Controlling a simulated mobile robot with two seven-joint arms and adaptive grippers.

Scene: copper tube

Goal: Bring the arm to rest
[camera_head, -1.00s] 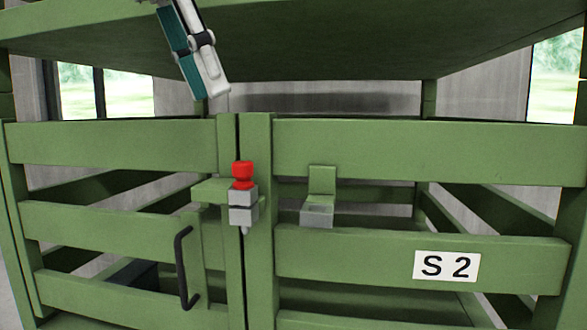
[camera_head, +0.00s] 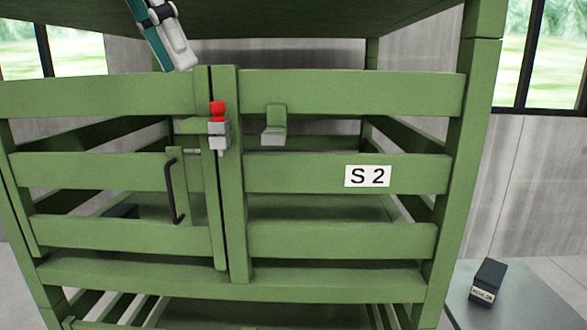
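My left gripper (camera_head: 172,66) shows at the top left of the head view as a teal part and a white part side by side, pointing down. It hangs in front of the green rack (camera_head: 340,94), above the front gate and apart from it. Nothing shows held in it, and the angle does not show whether it is open or shut. My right gripper is not in view. No copper tube can be made out.
A dark box (camera_head: 488,283) stands on a grey table (camera_head: 515,310) at lower right.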

